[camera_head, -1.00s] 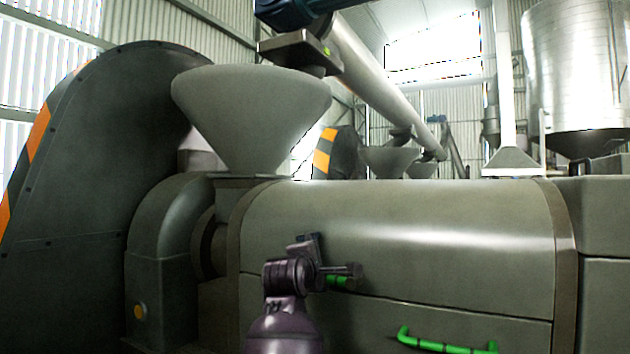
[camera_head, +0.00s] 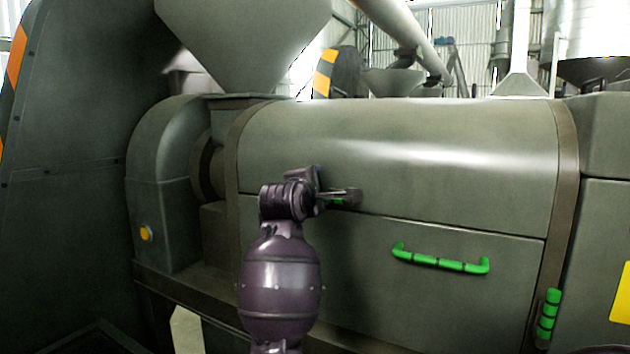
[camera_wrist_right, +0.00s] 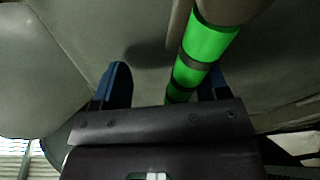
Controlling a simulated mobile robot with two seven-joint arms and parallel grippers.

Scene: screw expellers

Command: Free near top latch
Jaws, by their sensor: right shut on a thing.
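The near top latch, a green grip with dark bands, is mostly hidden behind my right gripper (camera_head: 340,195) in the head view; a bit of green (camera_head: 337,202) shows at the press casing's front seam. In the right wrist view the banded green latch (camera_wrist_right: 205,45) runs down between the blue fingers of my right gripper (camera_wrist_right: 165,82), nearer the right finger. The right gripper is shut on it. How far the latch is turned cannot be told. My left gripper is out of view.
A green handle (camera_head: 440,263) sits on the lower front panel (camera_head: 440,305) of the casing. Another green banded grip (camera_head: 548,315) is at the lower right. A grey hopper (camera_head: 245,45) stands above left. The space in front of the panel looks clear.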

